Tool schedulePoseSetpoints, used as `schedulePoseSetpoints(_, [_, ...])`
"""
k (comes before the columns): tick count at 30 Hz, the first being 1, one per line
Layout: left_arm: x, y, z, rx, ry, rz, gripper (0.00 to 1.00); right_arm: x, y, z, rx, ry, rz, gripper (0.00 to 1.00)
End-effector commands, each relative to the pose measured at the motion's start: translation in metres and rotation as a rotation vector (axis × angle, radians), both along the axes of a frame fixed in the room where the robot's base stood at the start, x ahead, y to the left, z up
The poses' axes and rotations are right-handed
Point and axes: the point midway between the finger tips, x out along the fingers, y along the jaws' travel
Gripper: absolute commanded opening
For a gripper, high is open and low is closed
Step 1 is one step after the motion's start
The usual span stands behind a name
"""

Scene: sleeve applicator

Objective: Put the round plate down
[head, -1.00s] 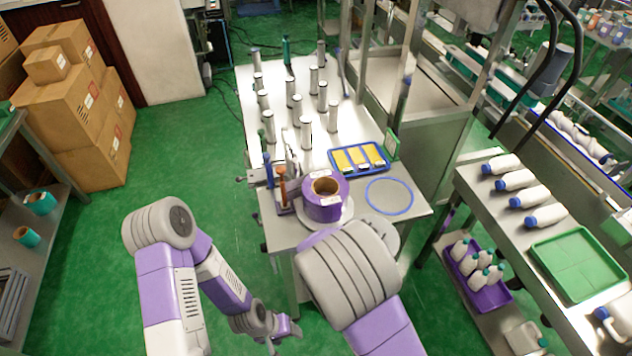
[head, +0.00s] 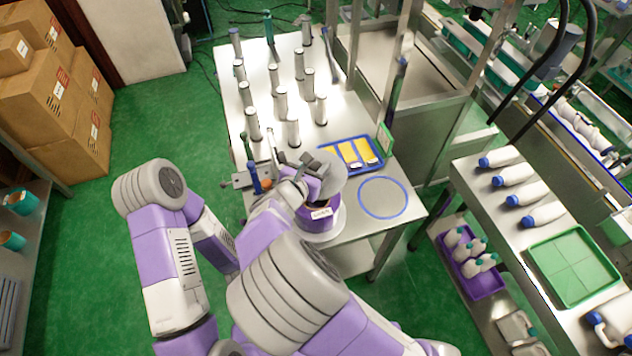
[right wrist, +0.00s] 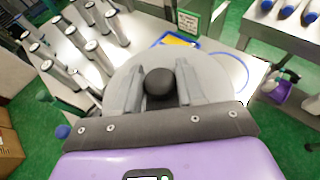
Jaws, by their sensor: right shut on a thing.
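The round plate (head: 333,174) is a grey disc with a black knob (right wrist: 159,83) at its centre. My right gripper (head: 312,184) is shut on this knob, one finger on each side of it in the right wrist view (right wrist: 158,90). The plate (right wrist: 120,84) is held above the table, over the back of the purple roll (head: 319,216) in the head view. I cannot tell whether it touches the roll. The roll stands on a pale round base and is partly hidden by the gripper.
A blue ring outline (head: 383,197) marks a bare spot on the steel table (head: 350,231), right of the roll. A blue tray (head: 351,153) with yellow items lies behind it. Several silver cylinders (head: 293,131) stand at the back left. A green sign (right wrist: 188,21) stands beside the tray.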

Motion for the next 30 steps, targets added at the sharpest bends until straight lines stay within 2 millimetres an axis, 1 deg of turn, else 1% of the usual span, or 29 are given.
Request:
schedulePoseSetpoints(1, [0.0,0.0,-0.005,0.0,0.001,0.0,0.6,0.0,-0.001,-0.014,-0.008,0.002,0.0,0.01])
schedulePoseSetpoints(3, [-0.001,0.0,-0.008,0.0,0.001,0.0,0.6,0.0,-0.001,-0.027,-0.007,0.002,0.001,0.01])
schedulePoseSetpoints(6, [-0.001,0.0,-0.011,0.0,0.001,0.001,0.6,0.0,-0.001,-0.041,-0.005,0.0,0.0,0.01])
schedulePoseSetpoints(11, [0.0,0.0,-0.014,0.0,0.001,0.001,0.6,0.0,-0.001,-0.055,-0.003,-0.001,-0.001,0.01])
schedulePoseSetpoints(16, [0.0,0.0,-0.019,0.0,0.0,0.0,0.6,0.0,-0.001,-0.079,-0.004,0.0,0.0,0.01])
schedulePoseSetpoints(19, [0.0,0.0,-0.019,0.0,0.0,0.0,0.6,0.0,-0.001,-0.084,-0.002,0.0,-0.001,0.01])
schedulePoseSetpoints(26, [0.0,0.0,-0.019,0.0,0.0,0.0,0.6,0.0,-0.001,-0.083,0.0,-0.001,-0.001,0.01])
schedulePoseSetpoints(30, [0.0,0.0,-0.024,0.0,0.0,0.0,0.6,0.0,-0.001,-0.089,0.0,0.0,-0.001,0.01])
